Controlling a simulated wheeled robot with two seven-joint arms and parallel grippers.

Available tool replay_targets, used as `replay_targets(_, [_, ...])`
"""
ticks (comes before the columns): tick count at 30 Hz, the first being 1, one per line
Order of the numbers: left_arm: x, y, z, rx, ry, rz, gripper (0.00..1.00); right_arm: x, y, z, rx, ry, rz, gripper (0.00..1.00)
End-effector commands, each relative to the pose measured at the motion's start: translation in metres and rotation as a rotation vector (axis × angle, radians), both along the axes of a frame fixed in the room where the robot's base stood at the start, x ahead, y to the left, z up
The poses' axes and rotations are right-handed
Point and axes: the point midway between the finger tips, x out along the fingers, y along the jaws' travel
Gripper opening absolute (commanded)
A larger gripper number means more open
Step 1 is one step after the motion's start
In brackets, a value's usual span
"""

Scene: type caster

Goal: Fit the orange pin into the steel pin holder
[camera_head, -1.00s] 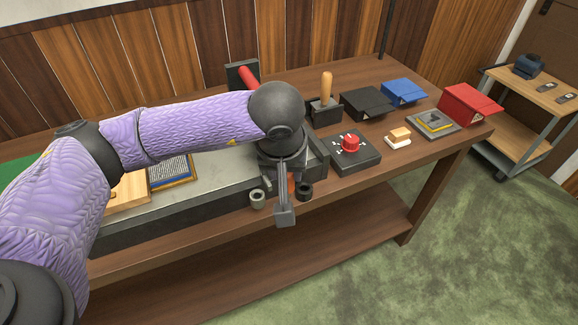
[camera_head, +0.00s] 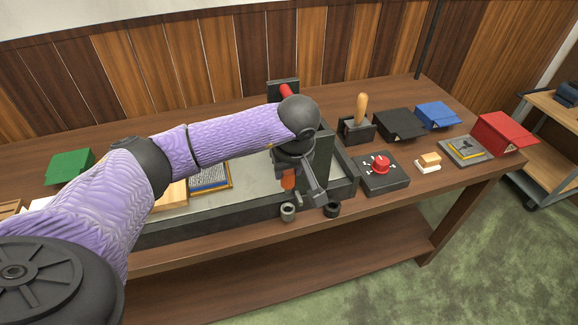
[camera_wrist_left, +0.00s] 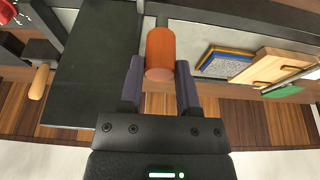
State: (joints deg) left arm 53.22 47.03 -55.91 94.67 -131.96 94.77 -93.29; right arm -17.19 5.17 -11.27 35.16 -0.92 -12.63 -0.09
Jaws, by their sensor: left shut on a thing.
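The orange pin (camera_head: 288,182) is held in my left gripper (camera_head: 289,176) above the front edge of the long grey tray. In the left wrist view the pin (camera_wrist_left: 160,56) sits between the two dark fingers of my left gripper (camera_wrist_left: 160,88), with a grey section at its far end. A small light grey hollow cylinder (camera_head: 288,212), which looks like the steel pin holder, stands on the table just below and in front of the pin. The pin is apart from it. A similar black cylinder (camera_head: 331,210) stands to its right. My right gripper is not in view.
The long tray (camera_head: 240,213) with raised dark walls lies under my arm. To its right are a black box with a red knob (camera_head: 381,164), a wooden-handled tool in a holder (camera_head: 360,115) and several coloured boxes. The table's front strip is mostly clear.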

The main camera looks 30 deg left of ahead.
Motion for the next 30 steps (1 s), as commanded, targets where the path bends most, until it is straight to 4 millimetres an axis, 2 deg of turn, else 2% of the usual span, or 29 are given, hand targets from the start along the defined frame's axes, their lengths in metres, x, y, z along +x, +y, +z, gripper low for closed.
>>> replay_targets(1, [0.000, 0.000, -0.010, 0.000, 0.001, 0.000, 0.00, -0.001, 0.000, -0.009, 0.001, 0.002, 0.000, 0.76])
replay_targets(6, [0.000, 0.000, -0.033, 0.000, 0.002, -0.001, 0.00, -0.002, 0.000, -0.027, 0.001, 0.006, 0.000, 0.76])
replay_targets(10, [0.000, 0.000, -0.046, 0.000, 0.002, -0.002, 0.00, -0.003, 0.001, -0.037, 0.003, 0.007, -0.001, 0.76])
replay_targets(30, [0.000, 0.000, -0.046, 0.000, -0.001, -0.001, 0.00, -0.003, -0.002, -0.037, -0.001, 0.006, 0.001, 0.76])
